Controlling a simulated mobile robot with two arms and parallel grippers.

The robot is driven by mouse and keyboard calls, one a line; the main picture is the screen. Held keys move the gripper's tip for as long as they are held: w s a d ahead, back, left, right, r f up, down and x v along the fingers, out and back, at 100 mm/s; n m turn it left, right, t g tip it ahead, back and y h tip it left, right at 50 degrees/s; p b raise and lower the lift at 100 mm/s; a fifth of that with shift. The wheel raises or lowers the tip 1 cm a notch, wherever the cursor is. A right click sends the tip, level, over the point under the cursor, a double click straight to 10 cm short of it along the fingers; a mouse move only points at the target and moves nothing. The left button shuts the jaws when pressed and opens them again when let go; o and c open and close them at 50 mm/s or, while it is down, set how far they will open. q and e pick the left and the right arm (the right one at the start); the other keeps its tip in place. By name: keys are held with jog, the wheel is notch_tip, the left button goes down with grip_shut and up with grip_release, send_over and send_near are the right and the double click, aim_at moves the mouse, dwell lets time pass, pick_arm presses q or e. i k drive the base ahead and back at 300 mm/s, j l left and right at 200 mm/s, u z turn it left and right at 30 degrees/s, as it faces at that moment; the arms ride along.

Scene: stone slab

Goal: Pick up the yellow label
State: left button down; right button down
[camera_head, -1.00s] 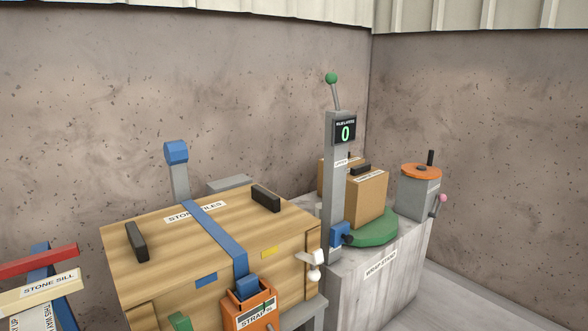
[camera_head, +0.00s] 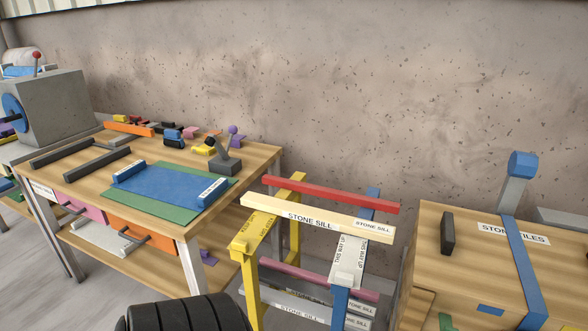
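No piece is clearly marked as the yellow label. A yellow strip with dark print (camera_head: 262,228) lies along the top of the yellow trestle (camera_head: 250,275), left of the cream stone sill (camera_head: 312,219). Small yellow pieces lie at the back of the workbench: one at the middle (camera_head: 203,150) and one farther left (camera_head: 120,118); I cannot tell what they are. Neither of my grippers is clearly in view.
The wooden workbench (camera_head: 262,150) bears a blue plate (camera_head: 170,186) on a green mat (camera_head: 184,215). A red bar (camera_head: 330,194) lies behind the sill. The stone tiles crate (camera_head: 460,262) stands at right. A black ribbed shape (camera_head: 190,314) is at the bottom edge.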

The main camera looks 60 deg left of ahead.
aim_at(251, 235)
jog(key=u, duration=2.3)
